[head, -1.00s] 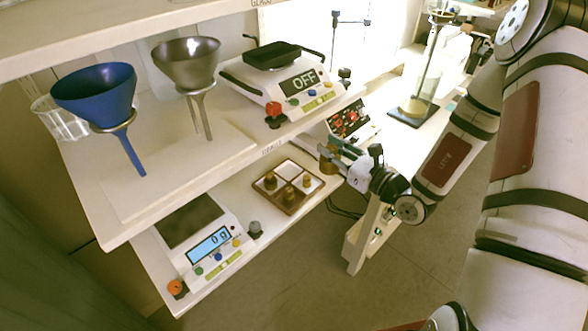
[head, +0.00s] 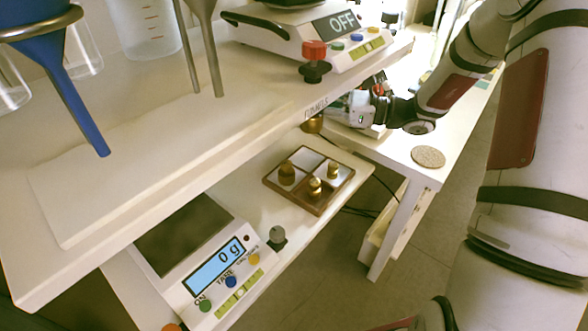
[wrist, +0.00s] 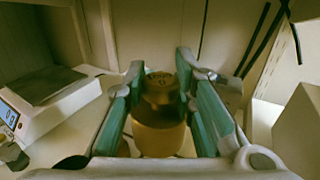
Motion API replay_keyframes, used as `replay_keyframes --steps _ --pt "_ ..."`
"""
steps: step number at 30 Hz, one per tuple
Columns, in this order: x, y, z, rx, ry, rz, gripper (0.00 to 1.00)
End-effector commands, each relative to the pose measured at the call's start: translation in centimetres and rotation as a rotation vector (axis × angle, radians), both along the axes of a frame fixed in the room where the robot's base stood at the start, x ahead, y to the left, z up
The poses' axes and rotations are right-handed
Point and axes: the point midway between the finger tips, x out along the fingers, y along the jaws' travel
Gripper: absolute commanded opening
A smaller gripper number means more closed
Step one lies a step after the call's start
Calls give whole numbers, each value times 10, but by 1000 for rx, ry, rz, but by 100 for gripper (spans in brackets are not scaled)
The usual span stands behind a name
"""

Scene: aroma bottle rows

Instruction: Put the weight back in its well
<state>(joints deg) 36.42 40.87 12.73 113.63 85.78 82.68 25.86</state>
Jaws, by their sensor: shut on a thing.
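A brass weight (wrist: 158,130) is between the green-padded fingers of my gripper (wrist: 160,72), which is shut on it. It looks upright, with a knob on top. In the head view part of the held weight (head: 313,125) shows under the upper shelf's edge, beside my gripper (head: 343,110), which is partly hidden. The brown tray (head: 290,199) lies on the lower shelf, nearer the camera than the weight. Its far well (head: 306,158) looks empty. The other wells hold smaller brass weights: a left one (head: 287,173), a front one (head: 315,187) and a right one (head: 333,170).
A scale (head: 212,262) reading 0 g stands left of the tray, with a grey knobbed piece (head: 277,236) beside it. The upper shelf (head: 150,165) overhangs, carrying funnels and a scale reading OFF (head: 335,40). A cork disc (head: 428,156) lies on the right-hand table.

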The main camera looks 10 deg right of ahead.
Motion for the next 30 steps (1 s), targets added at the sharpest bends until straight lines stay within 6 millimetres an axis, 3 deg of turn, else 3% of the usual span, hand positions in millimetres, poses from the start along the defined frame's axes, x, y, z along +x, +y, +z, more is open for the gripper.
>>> replay_keyframes --steps 10,19,30 --pt "4 -2 -15 4 -4 39 0" --pt "4 -2 -60 5 -3 39 0" --pt "4 -2 -92 4 -4 39 0"
